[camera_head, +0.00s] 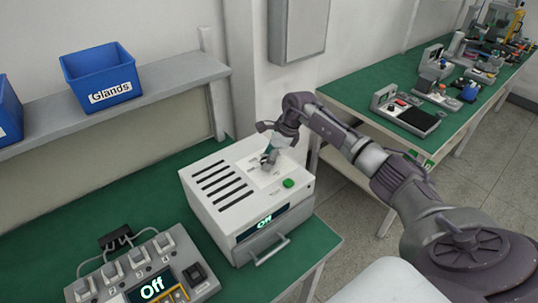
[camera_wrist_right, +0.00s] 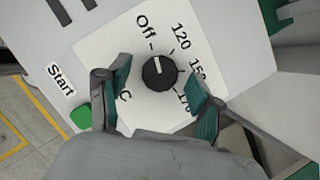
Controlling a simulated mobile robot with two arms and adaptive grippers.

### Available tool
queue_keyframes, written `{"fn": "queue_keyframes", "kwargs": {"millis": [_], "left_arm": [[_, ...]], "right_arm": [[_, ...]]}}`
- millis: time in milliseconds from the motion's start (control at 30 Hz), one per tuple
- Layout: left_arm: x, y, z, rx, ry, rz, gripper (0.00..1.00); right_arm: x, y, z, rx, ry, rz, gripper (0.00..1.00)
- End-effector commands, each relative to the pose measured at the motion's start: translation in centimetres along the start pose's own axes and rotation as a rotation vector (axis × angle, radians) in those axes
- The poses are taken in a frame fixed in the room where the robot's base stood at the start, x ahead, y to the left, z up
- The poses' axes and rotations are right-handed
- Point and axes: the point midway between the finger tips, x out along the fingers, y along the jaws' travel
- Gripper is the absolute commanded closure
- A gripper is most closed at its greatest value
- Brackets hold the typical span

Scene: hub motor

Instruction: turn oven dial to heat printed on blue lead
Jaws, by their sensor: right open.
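The oven (camera_head: 225,205) is a white box on the green bench, with dark slots on top and a lit front display (camera_head: 264,222) reading "Off". Its black dial (camera_wrist_right: 158,73) shows in the right wrist view, with a white mark pointing toward "Off"; the scale reads 120, 150 and 170. My right gripper (camera_wrist_right: 160,92) is open, its green-padded fingers on either side of the dial, not visibly gripping it. In the head view the right gripper (camera_head: 271,154) hangs over the oven top and hides the dial. The blue lead cannot be made out. My left gripper is not in view.
A green start button (camera_head: 288,183) sits beside the dial. A switch box (camera_head: 140,275) with cables and an "Off" display stands on the bench, front left. A blue "Glands" bin (camera_head: 100,75) is on the shelf. A second green bench (camera_head: 365,95) holds several devices.

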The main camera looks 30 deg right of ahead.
Motion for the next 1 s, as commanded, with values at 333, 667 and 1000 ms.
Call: {"fn": "queue_keyframes", "kwargs": {"millis": [333,667,1000], "left_arm": [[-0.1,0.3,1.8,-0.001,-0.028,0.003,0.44],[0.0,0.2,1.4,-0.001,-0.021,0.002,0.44],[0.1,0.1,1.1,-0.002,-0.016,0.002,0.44]], "right_arm": [[0.1,0.0,0.0,0.000,0.000,0.000,0.51],[0.1,0.0,0.0,0.001,0.000,0.000,0.95],[0.1,0.1,-0.1,0.076,0.001,-0.032,0.95]]}}
